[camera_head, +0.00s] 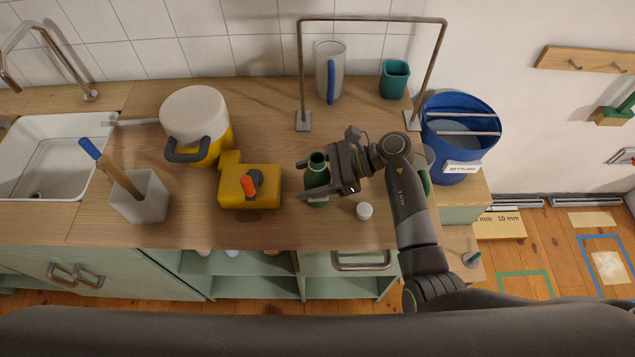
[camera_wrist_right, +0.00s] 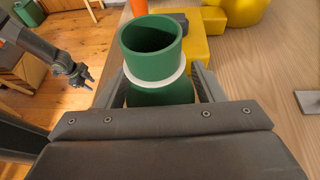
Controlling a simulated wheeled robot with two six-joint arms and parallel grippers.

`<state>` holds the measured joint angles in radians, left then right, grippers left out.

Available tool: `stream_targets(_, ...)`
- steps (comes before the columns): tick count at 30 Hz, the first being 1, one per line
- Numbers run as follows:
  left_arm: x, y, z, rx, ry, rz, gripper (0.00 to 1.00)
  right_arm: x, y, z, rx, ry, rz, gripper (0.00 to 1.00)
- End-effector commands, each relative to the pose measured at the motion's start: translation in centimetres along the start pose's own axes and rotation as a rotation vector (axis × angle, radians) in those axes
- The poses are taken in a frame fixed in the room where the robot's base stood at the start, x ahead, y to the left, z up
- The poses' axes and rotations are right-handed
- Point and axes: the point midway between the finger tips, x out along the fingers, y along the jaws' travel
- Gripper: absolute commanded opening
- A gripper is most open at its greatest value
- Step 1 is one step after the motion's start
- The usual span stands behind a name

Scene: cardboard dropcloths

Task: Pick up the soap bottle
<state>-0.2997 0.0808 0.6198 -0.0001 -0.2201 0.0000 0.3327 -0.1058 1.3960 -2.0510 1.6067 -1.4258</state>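The soap bottle (camera_head: 318,165) is green with an open round mouth and stands upright near the counter's front edge. In the right wrist view the bottle (camera_wrist_right: 152,62) shows a white ring around its neck. My right gripper (camera_head: 306,180) reaches in from the right, one finger on each side of the bottle. In the wrist view both fingers (camera_wrist_right: 160,85) lie close against its sides with no clear gap; the bottle's lower part is hidden. My left gripper (camera_wrist_right: 82,76) shows small in the wrist view, over the floor and away from the bottle; its opening is unclear.
A white cap (camera_head: 364,211) lies right of the bottle. A yellow block-like object (camera_head: 235,197) stands close on the left, with a yellow-and-white pot (camera_head: 194,122) behind. A metal frame (camera_head: 302,70) rises behind; a blue bucket (camera_head: 455,120) is right. Counter between bottle and frame is mostly clear.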

Motion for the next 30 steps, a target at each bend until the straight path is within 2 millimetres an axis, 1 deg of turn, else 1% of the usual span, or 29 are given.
stream_targets(1,0.0,0.0,0.0,0.0,0.0,0.0,0.36,0.0,0.0,0.0,0.0,0.0,0.0,0.55)
stream_targets(2,0.0,0.0,0.0,0.0,0.0,0.0,0.36,0.0,0.0,0.0,0.0,0.0,0.0,0.51)
stream_targets(9,0.0,0.0,0.0,0.0,0.0,0.0,0.36,0.0,0.0,0.0,0.0,0.0,0.0,0.2)
stream_targets(22,0.1,0.1,0.0,-0.001,0.0,0.001,0.36,-0.1,-0.1,0.4,-0.002,-0.001,0.0,0.2)
stream_targets(30,0.5,0.1,0.0,-0.001,0.0,0.001,0.36,-0.6,-0.1,1.6,-0.004,-0.002,-0.001,0.2)
